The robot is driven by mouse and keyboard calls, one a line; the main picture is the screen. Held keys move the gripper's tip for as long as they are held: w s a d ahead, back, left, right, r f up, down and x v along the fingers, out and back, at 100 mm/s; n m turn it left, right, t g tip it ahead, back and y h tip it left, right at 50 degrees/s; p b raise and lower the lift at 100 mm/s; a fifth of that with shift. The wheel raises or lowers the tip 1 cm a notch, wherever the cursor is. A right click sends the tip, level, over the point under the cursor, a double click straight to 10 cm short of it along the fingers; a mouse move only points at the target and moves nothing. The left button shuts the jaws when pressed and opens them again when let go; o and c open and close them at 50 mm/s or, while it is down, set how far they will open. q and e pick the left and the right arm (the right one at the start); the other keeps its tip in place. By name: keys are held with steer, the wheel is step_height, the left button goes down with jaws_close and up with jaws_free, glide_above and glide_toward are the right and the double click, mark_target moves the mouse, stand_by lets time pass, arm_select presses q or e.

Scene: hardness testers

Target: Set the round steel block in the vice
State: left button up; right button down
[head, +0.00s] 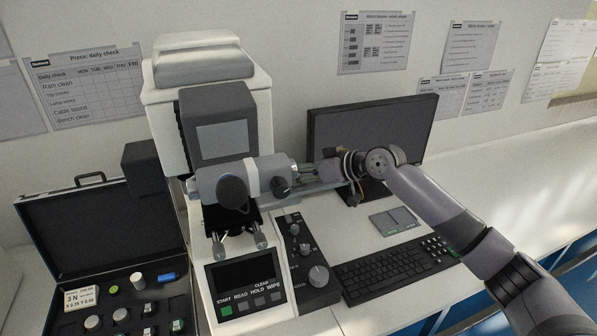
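My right arm comes in from the right. Its gripper (312,176) points left, in front of the monitor, and reaches the right end of the tester's horizontal grey tube. I cannot tell whether its fingers are open or shut, or hold anything. The tester (228,90) stands left of centre. A dark stage area (238,224) sits below the tube, with metal knobs in front; the vice is not clearly made out there. Several small round pieces, including a grey one (92,322), sit in the open case (98,217); I cannot tell which is the round steel block. My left gripper is not in view.
A knob panel (305,262), keyboard (395,268) and small grey pad (395,222) lie right of the tester. The monitor (372,130) stands behind my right arm. A card reading 3 N (82,293) lies in the case. The bench at the far right (500,170) is clear.

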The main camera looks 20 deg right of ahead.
steer(key=shift+f, duration=0.35)
stand_by(0.3)
steer(key=c, duration=1.5)
jaws_free()
steer(key=o, duration=0.4)
steer(key=shift+a, duration=0.15)
steer(key=shift+s+f, duration=0.1)
steer(key=v, duration=1.2)
